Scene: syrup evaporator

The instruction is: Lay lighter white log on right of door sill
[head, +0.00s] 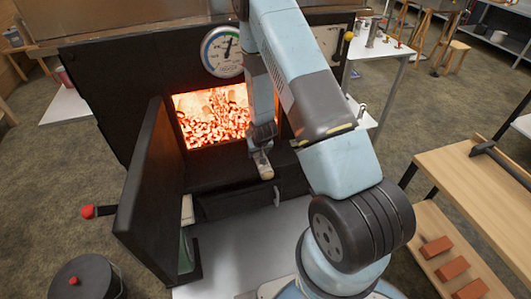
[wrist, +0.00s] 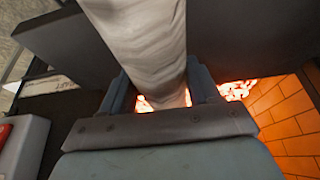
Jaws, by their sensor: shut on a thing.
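My gripper (head: 262,148) is in front of the right part of the firebox opening. It is shut on a white log (head: 264,168), whose pale end shows just below the fingers in the head view. In the wrist view the log (wrist: 140,45) runs up between the two fingers (wrist: 160,98) with whitish bark. The black door sill (head: 222,173) lies under the opening, and the log's end is over its right part. I cannot tell whether the log touches the sill.
The black firebox door (head: 147,190) stands open at the left, with a red-tipped handle (head: 88,212). Glowing coals (head: 212,118) fill the opening. A round gauge (head: 222,52) sits above. A wooden bench (head: 480,190) with bricks below stands right. A dark lidded pail (head: 82,280) is front left.

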